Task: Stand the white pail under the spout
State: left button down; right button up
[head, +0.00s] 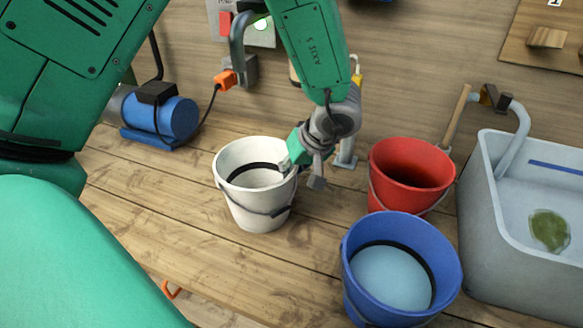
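The white pail (250,207) stands upright on the wooden bench, left of the red pail, with a dark band inside and a wire handle hanging at its front. A grey curved pipe (237,45), which may be the spout, is on the wall behind the white pail. Another grey bent pipe (518,130) hangs over the tub at right. My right gripper is not in view.
A red pail (408,185) and a blue pail (355,290) with pale liquid stand right of the white pail. A grey tub (480,225) with water fills the right side. A blue motor pump (172,120) sits at the back left. The bench left of the white pail is clear.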

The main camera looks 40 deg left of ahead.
pick_arm(q)
jog(key=shift+s+a+f, duration=0.15)
jog(key=shift+a+f, duration=0.1)
jog(key=shift+a, duration=0.55)
jog(key=c, duration=1.6)
grip_release()
jog(key=shift+a+f, duration=0.1)
jog(key=shift+a, duration=0.05)
jog(key=shift+c, duration=0.2)
jog(key=shift+d, duration=0.2)
jog(key=shift+d+r, duration=0.35)
jog(key=shift+d, duration=0.05)
jog(key=v, duration=1.1)
jog(key=shift+w, duration=0.25)
jog(key=shift+a+r, duration=0.1)
jog(key=shift+r, duration=0.05)
jog(key=shift+a, duration=0.1)
